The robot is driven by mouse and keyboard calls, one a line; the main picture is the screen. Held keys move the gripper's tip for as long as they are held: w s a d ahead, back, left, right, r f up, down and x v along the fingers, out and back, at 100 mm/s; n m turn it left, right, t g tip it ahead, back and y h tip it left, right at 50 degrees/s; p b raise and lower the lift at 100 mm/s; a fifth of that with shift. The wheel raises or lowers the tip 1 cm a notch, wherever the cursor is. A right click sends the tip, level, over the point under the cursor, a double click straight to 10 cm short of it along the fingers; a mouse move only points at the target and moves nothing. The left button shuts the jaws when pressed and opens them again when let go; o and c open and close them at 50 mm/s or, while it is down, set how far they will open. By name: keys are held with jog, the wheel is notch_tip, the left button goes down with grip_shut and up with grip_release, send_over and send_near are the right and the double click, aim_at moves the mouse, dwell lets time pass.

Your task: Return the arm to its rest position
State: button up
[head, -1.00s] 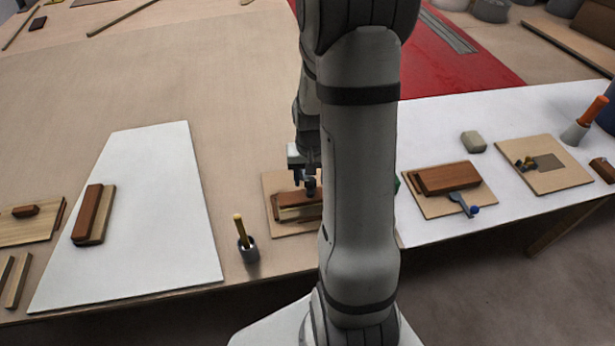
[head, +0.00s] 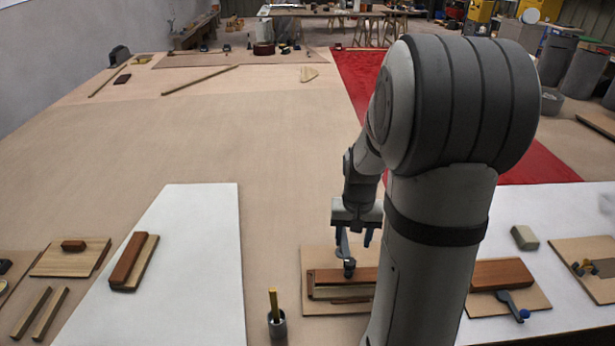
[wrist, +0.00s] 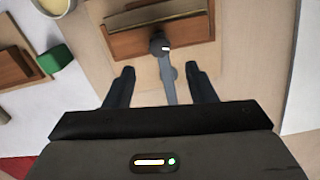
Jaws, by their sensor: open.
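My gripper (head: 355,238) is open and empty above a board (head: 312,252) near the table's front edge. It points down in the head view, and its two spread fingers (wrist: 159,70) show in the wrist view. On the board lies a reddish-brown and pale wood piece (head: 325,275). A grey lever-like tool with a dark round knob (head: 349,268) is at that piece. In the wrist view its grey handle (wrist: 170,84) lies between the fingers in the picture, and I cannot tell how far below them it is. My arm hides the board's right part.
A white panel (head: 190,265) lies at left, with a wood block (head: 127,262) on it. A cup with a yellow stick (head: 276,322) stands left of the board. On the right are a red-brown block (head: 500,273), a blue-ended tool (head: 513,306) and a grey block (head: 524,237). The table's middle is clear.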

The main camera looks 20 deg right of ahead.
jog(key=s+a+r+n+t, duration=0.2)
jog(key=s+a+r+n, duration=0.2)
jog(key=s+a+r, duration=0.7)
jog(key=shift+s+a+r+n+t, duration=0.4)
jog(key=shift+s+a, duration=0.2)
jog(key=shift+a, duration=0.45)
jog(key=shift+f, duration=0.1)
